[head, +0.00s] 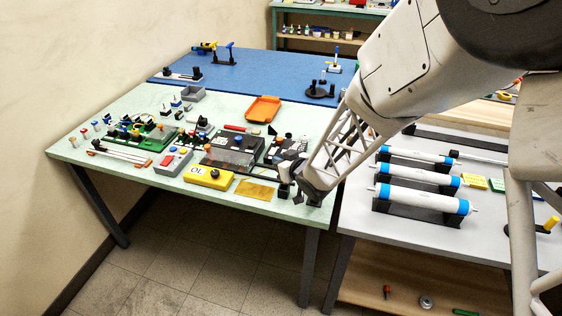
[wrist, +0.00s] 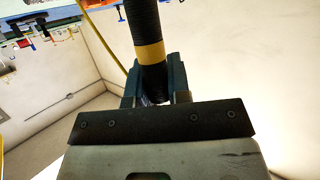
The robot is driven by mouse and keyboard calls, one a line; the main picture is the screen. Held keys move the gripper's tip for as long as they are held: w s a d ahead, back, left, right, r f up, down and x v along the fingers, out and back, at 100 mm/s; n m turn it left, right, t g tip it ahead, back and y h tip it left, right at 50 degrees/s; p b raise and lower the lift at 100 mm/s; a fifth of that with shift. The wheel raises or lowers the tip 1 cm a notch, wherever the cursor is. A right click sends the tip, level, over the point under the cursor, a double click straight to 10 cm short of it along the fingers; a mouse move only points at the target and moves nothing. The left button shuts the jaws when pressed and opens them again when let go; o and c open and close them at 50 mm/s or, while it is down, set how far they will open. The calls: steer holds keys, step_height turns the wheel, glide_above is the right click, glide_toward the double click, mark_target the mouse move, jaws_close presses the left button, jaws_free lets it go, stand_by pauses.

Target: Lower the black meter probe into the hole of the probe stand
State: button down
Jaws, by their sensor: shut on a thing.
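My gripper (wrist: 154,84) is shut on the black meter probe (wrist: 145,20) in the wrist view. The probe is a thick ribbed dark handle with a yellow band (wrist: 149,53); its upper part runs out of the picture. Its tip is not visible. In the head view my gripper (head: 308,190) is at the front right corner of the pale green table, and the probe is hard to make out there. A yellow meter (head: 208,177) reading "OL" lies at the front edge, left of my gripper. I cannot tell which small dark item is the probe stand.
The pale green table (head: 118,117) is crowded with small parts, a grey box and an orange tray (head: 264,109). A brass plate (head: 254,189) lies left of my gripper. White cylinders (head: 417,197) rest on a grey table to the right. A yellow cord (wrist: 104,43) passes left of the probe.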

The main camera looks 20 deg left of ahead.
steer(key=shift+f, duration=1.25)
stand_by(0.7)
steer(key=shift+f, duration=0.5)
steer(key=shift+s+d+f, duration=0.15)
steer(key=shift+f, duration=0.6)
steer(key=shift+r, duration=1.8)
steer(key=shift+f, duration=1.45)
stand_by(1.5)
